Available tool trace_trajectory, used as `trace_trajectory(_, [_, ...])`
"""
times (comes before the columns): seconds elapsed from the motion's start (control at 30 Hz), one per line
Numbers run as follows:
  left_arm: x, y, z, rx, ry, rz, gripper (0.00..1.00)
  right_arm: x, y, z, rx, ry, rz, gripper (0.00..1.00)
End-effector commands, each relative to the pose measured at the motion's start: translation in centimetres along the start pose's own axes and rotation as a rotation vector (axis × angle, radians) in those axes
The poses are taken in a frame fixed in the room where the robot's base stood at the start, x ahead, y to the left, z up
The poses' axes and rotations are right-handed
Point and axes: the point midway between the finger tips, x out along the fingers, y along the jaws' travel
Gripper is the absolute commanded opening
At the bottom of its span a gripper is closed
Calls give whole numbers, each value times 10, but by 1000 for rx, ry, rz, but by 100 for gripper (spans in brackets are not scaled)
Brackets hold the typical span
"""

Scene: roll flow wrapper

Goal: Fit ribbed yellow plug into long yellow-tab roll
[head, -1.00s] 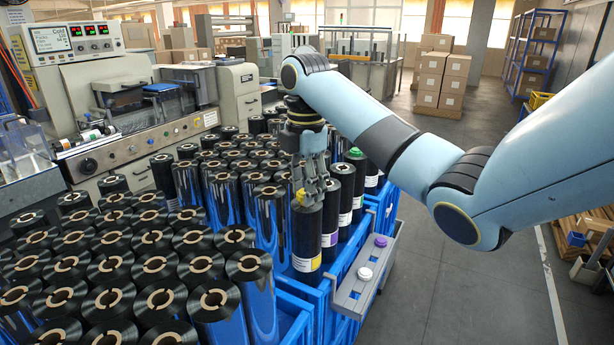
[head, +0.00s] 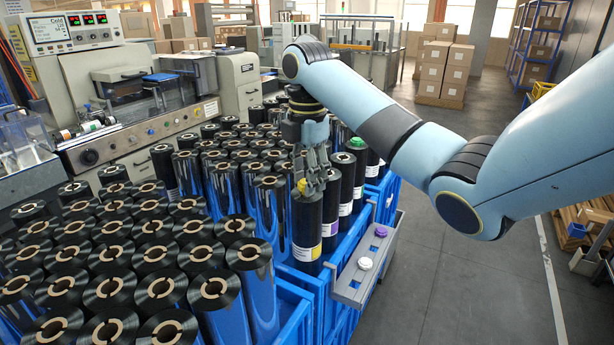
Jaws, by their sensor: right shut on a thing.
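My right gripper (head: 312,178) points down over the long black roll with a yellow tab on its label (head: 306,232). The gripper is shut on the ribbed yellow plug (head: 302,186), which shows as a small yellow patch at the fingers, at the roll's top end. The fingers hide most of the plug and the roll's bore, so I cannot tell how deep the plug sits. The roll stands upright in a blue crate (head: 300,284). My left gripper is not in view.
Many black rolls with open cores (head: 162,290) stand packed to the left. Labelled rolls stand behind, one with a green plug (head: 356,143). A grey rail tray (head: 352,290) on the crate's right side holds a white plug (head: 365,263) and a purple plug (head: 381,231).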

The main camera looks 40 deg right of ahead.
Motion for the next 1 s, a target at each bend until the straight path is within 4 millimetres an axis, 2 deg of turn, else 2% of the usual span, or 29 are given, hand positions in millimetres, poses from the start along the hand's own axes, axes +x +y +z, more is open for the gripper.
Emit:
trace_trajectory(0.47, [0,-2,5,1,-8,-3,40,0,0,0,0,0,0,23])
trace_trajectory(1.0, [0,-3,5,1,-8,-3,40,-16,0,0,1,0,1,23])
